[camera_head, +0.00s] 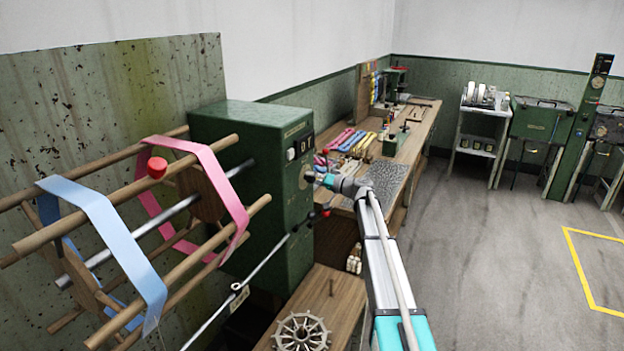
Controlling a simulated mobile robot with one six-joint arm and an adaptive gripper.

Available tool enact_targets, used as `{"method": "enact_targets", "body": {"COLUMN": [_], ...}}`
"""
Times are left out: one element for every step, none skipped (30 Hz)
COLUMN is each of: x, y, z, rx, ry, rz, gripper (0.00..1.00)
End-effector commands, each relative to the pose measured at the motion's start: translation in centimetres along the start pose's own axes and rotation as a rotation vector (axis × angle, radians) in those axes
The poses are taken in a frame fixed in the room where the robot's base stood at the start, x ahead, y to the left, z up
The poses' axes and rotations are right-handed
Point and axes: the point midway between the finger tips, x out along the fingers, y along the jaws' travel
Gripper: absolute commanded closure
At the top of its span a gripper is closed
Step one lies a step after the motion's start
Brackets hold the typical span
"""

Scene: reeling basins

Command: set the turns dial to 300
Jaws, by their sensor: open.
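The green reeling machine housing (245,150) stands left of centre, with a narrow control face turned to the right. A small round dial (309,177) shows on that face, partly behind my gripper; its markings and setting are too small to read. My gripper (317,178) is open, at the end of my arm, which reaches up from the bottom of the picture. It is at or just in front of the dial; I cannot tell whether it touches. A counter-like window (303,147) sits above the dial.
A wooden reel with blue (118,245) and pink (205,175) bands juts left from the housing. A lever with dark knobs (311,219) is below the dial. A workbench (408,150) with skeins and tools stands behind. The grey floor (490,250) at right is open.

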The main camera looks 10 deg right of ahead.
Motion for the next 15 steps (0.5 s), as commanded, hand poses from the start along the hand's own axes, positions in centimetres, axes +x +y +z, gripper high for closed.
{"method": "enact_targets", "body": {"x": [0.00,0.00,0.00,0.00,0.00,0.00,0.00,0.00,0.01,0.01,0.01,0.01,0.01,0.01,0.01], "y": [-0.01,-0.01,-0.01,-0.02,-0.02,-0.02,-0.02,-0.02,-0.03,-0.03,-0.03,-0.03,-0.04,-0.04,-0.05], "z": [0.02,0.02,0.02,0.03,0.03,0.03,0.03,0.03,0.03,0.03,0.03,0.03,0.03,0.03,0.03], "rx": [0.000,-0.001,-0.002,-0.003,-0.006,-0.010,-0.014,-0.019,-0.027,-0.036,-0.045,-0.059,-0.071,-0.085,-0.103], "ry": [0.000,0.000,-0.001,-0.001,-0.001,-0.001,-0.001,-0.001,-0.002,-0.002,-0.002,-0.003,-0.003,-0.003,-0.004], "rz": [0.000,0.000,0.000,0.000,0.000,0.000,0.000,0.000,0.000,0.000,0.000,0.000,-0.001,-0.001,-0.001], "gripper": [0.12,0.12,0.12,0.12,0.12,0.12,0.12,0.12,0.12,0.12,0.12,0.12,0.12,0.12,0.12]}}
